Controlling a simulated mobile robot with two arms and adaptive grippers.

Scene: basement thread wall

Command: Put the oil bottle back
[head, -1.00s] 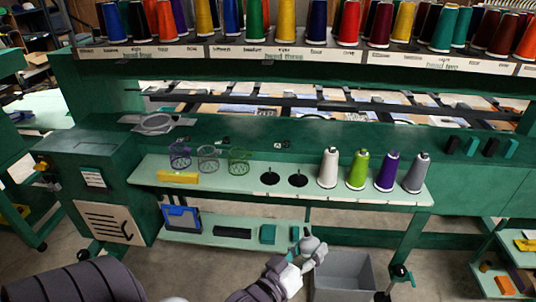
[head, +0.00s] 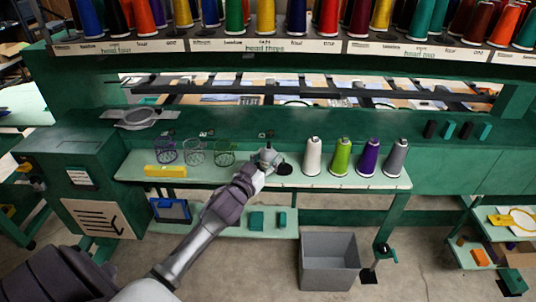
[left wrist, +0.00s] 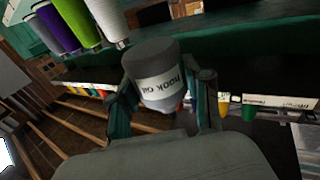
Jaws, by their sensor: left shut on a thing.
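My left gripper (head: 267,160) is shut on a small grey oil bottle, above the light green shelf (head: 140,171) of the machine. In the left wrist view the oil bottle (left wrist: 152,62) sits between the two fingers of the gripper (left wrist: 165,100), with a white label whose letters read upside down. In the head view I cannot clearly tell the bottle from the gripper. My right gripper is not in view.
A black disc (head: 285,168) lies right of the gripper, then white (head: 313,157), green, purple and grey thread cones. Wire baskets (head: 195,152) and a yellow block (head: 165,171) are left. A lower shelf (head: 230,230) holds boxes; a grey bin (head: 328,265) stands on the floor.

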